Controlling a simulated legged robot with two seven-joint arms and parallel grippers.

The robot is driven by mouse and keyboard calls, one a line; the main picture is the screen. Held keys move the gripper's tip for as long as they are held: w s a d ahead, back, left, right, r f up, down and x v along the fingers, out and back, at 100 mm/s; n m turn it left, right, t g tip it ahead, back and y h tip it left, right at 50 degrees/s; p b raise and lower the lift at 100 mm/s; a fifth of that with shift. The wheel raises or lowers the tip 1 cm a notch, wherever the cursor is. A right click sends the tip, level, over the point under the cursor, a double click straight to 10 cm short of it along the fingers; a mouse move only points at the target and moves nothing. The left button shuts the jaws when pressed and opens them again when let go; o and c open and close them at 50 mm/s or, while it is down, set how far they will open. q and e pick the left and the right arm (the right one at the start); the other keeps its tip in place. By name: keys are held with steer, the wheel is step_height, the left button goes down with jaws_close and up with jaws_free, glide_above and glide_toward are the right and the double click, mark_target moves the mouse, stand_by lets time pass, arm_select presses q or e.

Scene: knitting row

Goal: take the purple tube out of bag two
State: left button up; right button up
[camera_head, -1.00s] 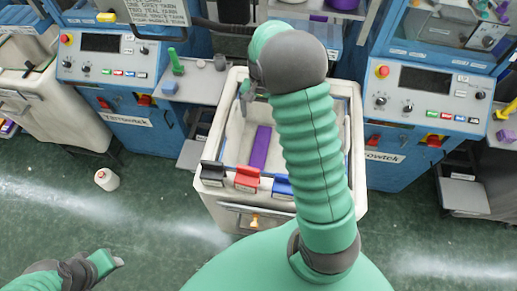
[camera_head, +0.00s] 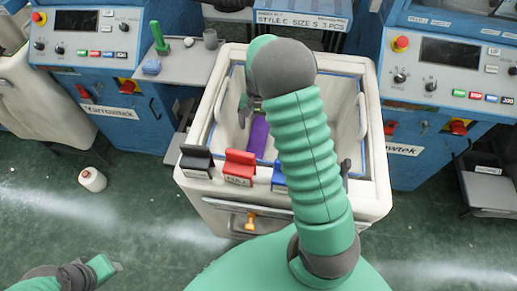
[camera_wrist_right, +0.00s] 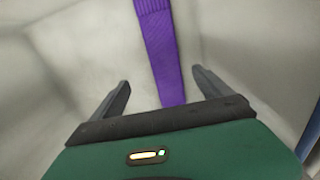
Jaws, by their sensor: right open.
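The purple tube (camera_head: 259,136) lies inside a pale bin-like bag (camera_head: 371,160) in front of me. It is partly hidden by my right arm in the head view. My right gripper (camera_head: 246,108) reaches down into the bag, open and empty. In the right wrist view the purple tube (camera_wrist_right: 162,50) is a long ribbed strip that runs down between the two open fingers (camera_wrist_right: 163,88), apart from both. My left gripper (camera_head: 112,265) is at the lower left, away from the bag; its jaws are too small to judge.
Black (camera_head: 196,161), red (camera_head: 239,167) and blue (camera_head: 279,175) clips sit on the bag's front rim. Blue machines with panels stand at left (camera_head: 90,60) and right (camera_head: 440,70). A shelf (camera_head: 188,66) holds a green peg. A white cone (camera_head: 92,179) stands on the floor.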

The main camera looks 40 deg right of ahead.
glide_above(257, 145)
steer(key=a, duration=0.2)
step_height(257, 145, down, 6)
steer(key=shift+s+d+r, duration=0.15)
steer(key=shift+r, duration=0.05)
steer(key=shift+f, duration=0.35)
steer(key=f, duration=0.2)
steer(key=d+f, duration=0.1)
steer(key=f, duration=0.2)
steer(key=shift+d+f+b, duration=0.3)
steer(key=shift+d+b, duration=0.05)
steer(key=shift+d, duration=0.05)
steer(key=shift+f, duration=0.15)
steer(key=shift+a+r, duration=0.2)
steer(key=shift+a, duration=0.35)
steer(key=shift+c, duration=1.4)
steer(key=shift+r, duration=0.1)
steer(key=shift+c, duration=1.1)
steer(key=shift+d, duration=0.2)
steer(key=c, duration=0.7)
arm_select(q)
steer(key=shift+w+a+f, duration=0.1)
steer(key=shift+a+f, duration=0.55)
steer(key=shift+a, duration=0.15)
arm_select(e)
steer(key=shift+c, duration=1.2)
